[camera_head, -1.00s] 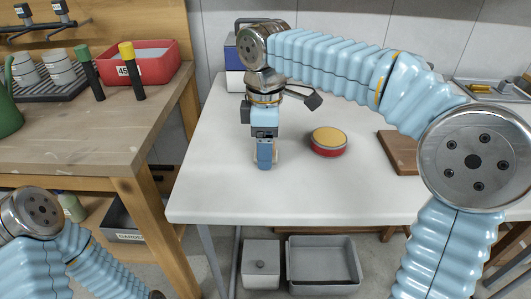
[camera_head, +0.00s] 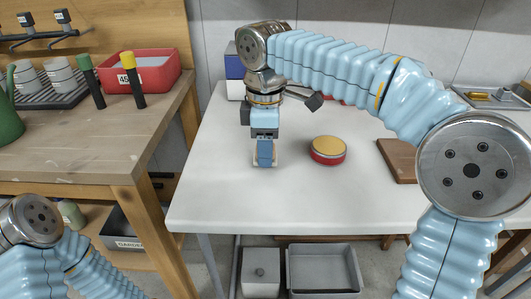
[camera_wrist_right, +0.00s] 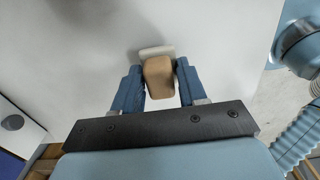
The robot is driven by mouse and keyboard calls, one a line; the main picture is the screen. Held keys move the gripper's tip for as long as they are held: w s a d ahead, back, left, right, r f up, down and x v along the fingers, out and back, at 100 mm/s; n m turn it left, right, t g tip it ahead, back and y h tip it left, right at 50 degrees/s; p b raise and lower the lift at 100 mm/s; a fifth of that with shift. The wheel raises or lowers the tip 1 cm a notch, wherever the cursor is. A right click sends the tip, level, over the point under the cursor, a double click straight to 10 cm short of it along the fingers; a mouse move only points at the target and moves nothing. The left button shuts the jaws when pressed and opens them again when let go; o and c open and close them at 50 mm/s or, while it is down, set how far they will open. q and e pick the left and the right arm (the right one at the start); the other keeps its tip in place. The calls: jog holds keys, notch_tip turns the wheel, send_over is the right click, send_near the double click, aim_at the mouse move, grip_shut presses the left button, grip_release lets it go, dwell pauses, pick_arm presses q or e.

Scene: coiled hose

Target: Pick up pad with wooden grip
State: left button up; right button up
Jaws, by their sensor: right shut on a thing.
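The pad with wooden grip shows in the right wrist view as a tan wooden grip (camera_wrist_right: 158,76) on a pale pad (camera_wrist_right: 157,51). My right gripper (camera_wrist_right: 160,82) has its two blue fingers on either side of the wooden grip and is shut on it. In the head view my right gripper (camera_head: 265,162) points down over the white table, and its fingers mostly hide the pad. I cannot tell whether the pad touches the table. My left arm shows at the lower left of the head view, but its gripper is out of sight.
A round red tin with a yellow top (camera_head: 328,150) stands just right of my right gripper. A brown wooden board (camera_head: 398,160) lies further right on the white table (camera_head: 215,205). The wooden bench (camera_head: 110,140) at left holds a red bin (camera_head: 150,72).

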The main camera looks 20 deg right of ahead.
jog(key=s+a+r, duration=0.7)
jog(key=s+r, duration=0.4)
jog(key=s, duration=0.1)
jog(key=shift+a+r+p, duration=0.15)
jog(key=shift+r+p, duration=0.05)
jog(key=shift+p, duration=0.2)
jog(key=o, duration=0.4)
jog(key=shift+c, duration=1.5)
